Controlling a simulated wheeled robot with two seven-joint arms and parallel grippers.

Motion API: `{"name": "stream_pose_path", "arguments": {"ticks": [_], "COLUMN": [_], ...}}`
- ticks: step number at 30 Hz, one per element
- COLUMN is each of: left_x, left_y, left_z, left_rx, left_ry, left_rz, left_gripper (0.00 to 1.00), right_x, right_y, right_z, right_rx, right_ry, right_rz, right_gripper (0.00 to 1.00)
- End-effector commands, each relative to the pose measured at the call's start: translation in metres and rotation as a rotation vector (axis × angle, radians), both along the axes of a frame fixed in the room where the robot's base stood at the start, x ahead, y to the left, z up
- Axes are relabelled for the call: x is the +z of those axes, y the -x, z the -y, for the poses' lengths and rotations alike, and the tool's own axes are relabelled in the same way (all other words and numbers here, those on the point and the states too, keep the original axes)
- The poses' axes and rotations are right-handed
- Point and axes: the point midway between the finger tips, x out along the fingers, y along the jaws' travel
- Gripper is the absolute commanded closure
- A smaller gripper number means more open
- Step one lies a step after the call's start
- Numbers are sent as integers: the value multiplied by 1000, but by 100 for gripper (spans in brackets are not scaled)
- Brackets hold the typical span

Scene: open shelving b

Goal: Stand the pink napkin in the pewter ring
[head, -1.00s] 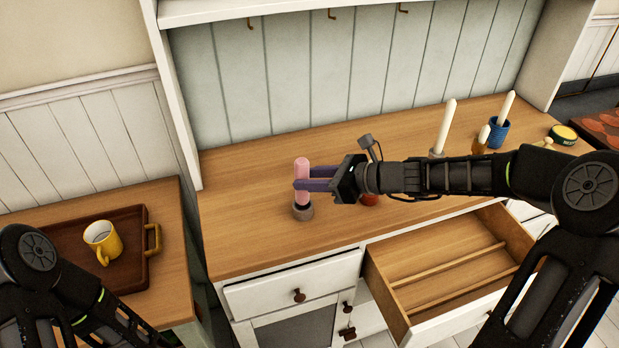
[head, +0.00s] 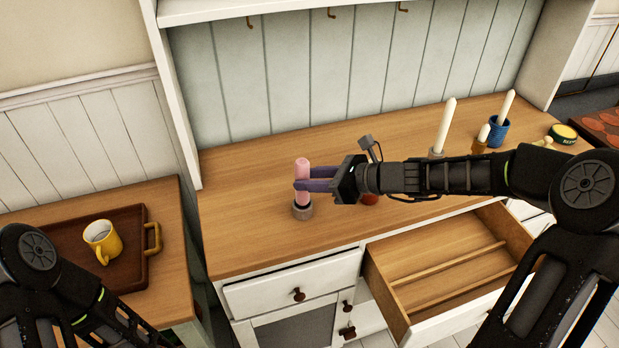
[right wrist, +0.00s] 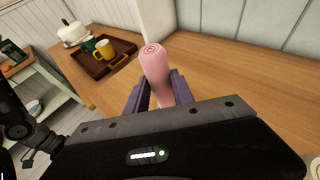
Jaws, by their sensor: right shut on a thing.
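The pink napkin (head: 302,168) is a rolled, upright cylinder above the wooden counter. Its lower end meets the grey pewter ring (head: 302,211), which sits on the counter, and it looks to be in the ring's opening. My right gripper (head: 301,186) is shut on the napkin just above the ring. In the right wrist view the napkin (right wrist: 156,68) stands between the purple fingers, its spiral top showing; the ring is hidden there. My left arm shows at the lower left of the head view, but its gripper is out of view.
A red object (head: 370,199) is partly hidden under my right gripper. White candles (head: 445,125) and a blue cup (head: 498,132) stand at the right. An open drawer (head: 450,275) juts out below. A brown tray (head: 128,216) with a yellow mug (head: 102,241) is at left.

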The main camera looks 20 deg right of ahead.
Motion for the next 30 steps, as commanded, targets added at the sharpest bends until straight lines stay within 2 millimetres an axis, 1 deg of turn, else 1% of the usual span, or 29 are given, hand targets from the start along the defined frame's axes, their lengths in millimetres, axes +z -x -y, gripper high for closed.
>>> {"name": "stream_pose_path", "arguments": {"ticks": [17, 30], "left_x": [-1, -8], "left_y": [0, 0], "left_z": [0, 0], "left_rx": [0, 0], "left_ry": [0, 0], "left_rz": [0, 0], "left_gripper": [45, 45], "right_x": [-2, -11], "right_y": [0, 0], "right_z": [0, -1], "right_rx": [1, 1], "right_ry": [-1, -1], "right_rz": [0, 0], "right_gripper": [100, 100]}}
